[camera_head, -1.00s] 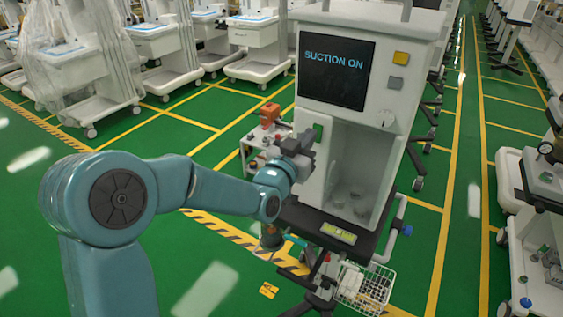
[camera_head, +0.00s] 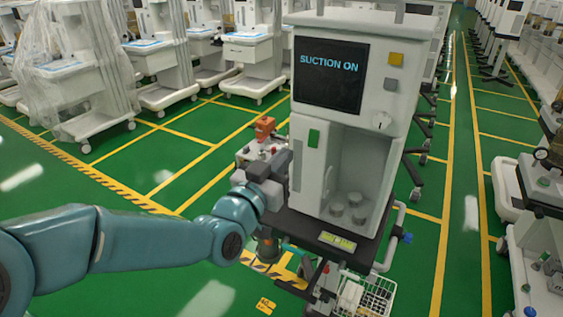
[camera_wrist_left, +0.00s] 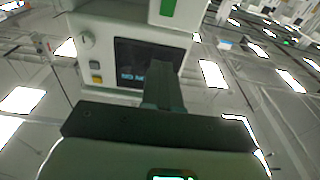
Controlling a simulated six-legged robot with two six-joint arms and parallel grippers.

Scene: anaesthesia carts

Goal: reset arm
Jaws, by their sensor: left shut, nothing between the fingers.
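My left arm comes in from the left in the head view. Its gripper (camera_head: 282,160) is beside the left side of the white anaesthesia cart (camera_head: 408,75), left of the green switch (camera_head: 314,138). The gripper is shut and holds nothing. In the left wrist view the shut fingers (camera_wrist_left: 163,88) point toward the cart, which appears upside down with its dark screen (camera_wrist_left: 130,62). The cart's screen (camera_head: 328,75) reads "SUCTION ON" in the head view. I cannot tell from the frames whether the gripper touches the cart. My right gripper is not in view.
A wire basket (camera_head: 365,295) and a grey pipe (camera_head: 392,240) are low on the cart. An orange object (camera_head: 264,127) stands on a small trolley behind the gripper. Green floor is open at the lower left.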

